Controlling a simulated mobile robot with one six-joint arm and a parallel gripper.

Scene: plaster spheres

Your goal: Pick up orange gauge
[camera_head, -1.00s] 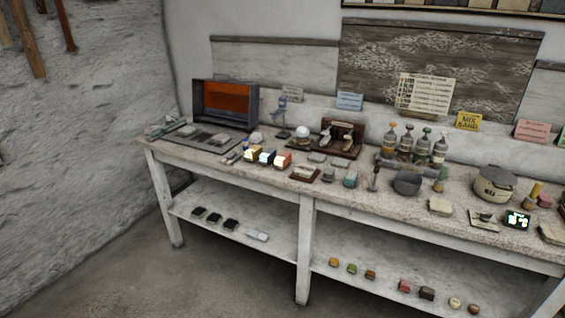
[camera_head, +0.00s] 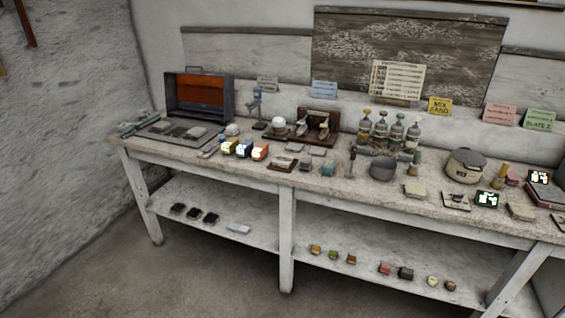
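I cannot tell for certain which thing is the orange gauge. A small block with an orange side and pale top (camera_head: 260,151) stands on the bench, left of centre, at the right end of a row with a blue block (camera_head: 244,149) and a yellow block (camera_head: 229,146). A small orange-yellow piece (camera_head: 315,249) sits on the lower shelf. A brown-orange piece (camera_head: 351,259) is also on that shelf, with a green piece (camera_head: 334,255) between them. These are too small to make out in detail. My gripper is not in view.
The long bench (camera_head: 330,190) is crowded with tools, bottles (camera_head: 380,132), a grey bowl (camera_head: 383,168) and a lidded pot (camera_head: 465,166). An open case with an orange inside (camera_head: 198,95) stands at the back left. The floor in front (camera_head: 190,280) is clear.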

